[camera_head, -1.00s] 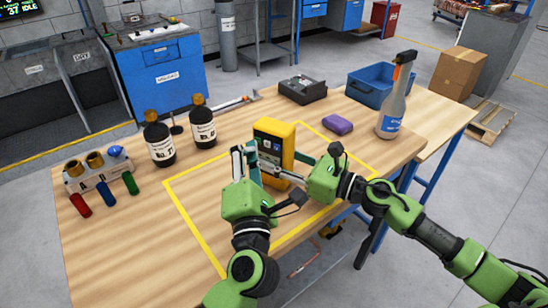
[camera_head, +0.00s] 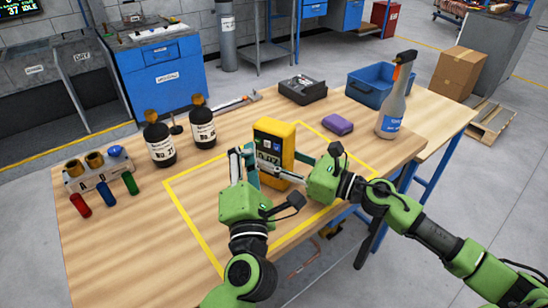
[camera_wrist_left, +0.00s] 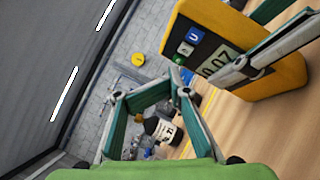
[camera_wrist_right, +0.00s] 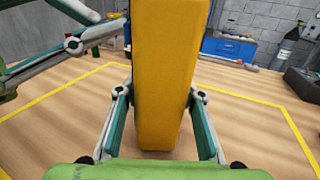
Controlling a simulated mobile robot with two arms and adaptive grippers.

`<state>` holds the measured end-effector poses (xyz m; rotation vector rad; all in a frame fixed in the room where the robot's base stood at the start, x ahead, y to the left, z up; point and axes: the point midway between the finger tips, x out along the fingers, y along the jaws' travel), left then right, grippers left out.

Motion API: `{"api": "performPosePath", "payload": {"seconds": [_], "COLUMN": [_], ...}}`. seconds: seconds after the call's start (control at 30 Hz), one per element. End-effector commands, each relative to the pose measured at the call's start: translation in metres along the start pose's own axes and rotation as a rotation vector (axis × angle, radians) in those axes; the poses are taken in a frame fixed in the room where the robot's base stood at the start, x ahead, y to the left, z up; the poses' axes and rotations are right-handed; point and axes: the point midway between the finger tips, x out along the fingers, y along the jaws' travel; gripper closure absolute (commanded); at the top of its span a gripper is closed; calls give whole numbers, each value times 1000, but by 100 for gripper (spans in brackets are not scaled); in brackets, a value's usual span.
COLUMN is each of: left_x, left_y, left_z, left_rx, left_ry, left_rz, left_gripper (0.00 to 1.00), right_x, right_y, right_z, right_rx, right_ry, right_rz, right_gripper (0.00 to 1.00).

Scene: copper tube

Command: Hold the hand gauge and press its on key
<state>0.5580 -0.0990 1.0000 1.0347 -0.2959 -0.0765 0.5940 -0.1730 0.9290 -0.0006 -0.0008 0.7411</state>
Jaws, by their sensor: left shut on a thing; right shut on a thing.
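The yellow hand gauge (camera_head: 285,142) stands upright over the table's yellow-outlined area. My right gripper (camera_head: 300,168) is shut on it; in the right wrist view its fingers (camera_wrist_right: 160,95) hold the sides of the gauge (camera_wrist_right: 158,70). In the left wrist view, the gauge (camera_wrist_left: 255,75) has a lit display with digits, partly covered by a finger of my right gripper, and small keys (camera_wrist_left: 190,42) beside it. My left gripper (camera_head: 248,156) is at the gauge's front. Its fingertips (camera_wrist_left: 178,78) come together near the keys, with nothing seen between them. Contact with a key cannot be told.
Two dark bottles (camera_head: 159,146) and a rack (camera_head: 90,178) with coloured cylinders stand at the left. The table is clear at front left.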

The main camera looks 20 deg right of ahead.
Motion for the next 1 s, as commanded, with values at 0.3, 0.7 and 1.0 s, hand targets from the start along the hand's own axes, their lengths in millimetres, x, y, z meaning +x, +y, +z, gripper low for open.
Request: {"api": "performPosePath", "payload": {"seconds": [0.3,0.7,1.0], "left_x": [-2,-33,-48], "left_y": [1,18,26], "left_z": [-2,-18,-26], "left_rx": [0,1,0], "left_ry": [0,0,0], "left_rz": [0,0,0], "left_gripper": [100,100,100], "right_x": [0,0,0], "right_y": [0,0,0], "right_z": [-2,-2,-2], "right_rx": [1,1,1], "right_ry": [2,2,2], "right_rz": [-1,-1,0], "right_gripper": [100,100,100]}}
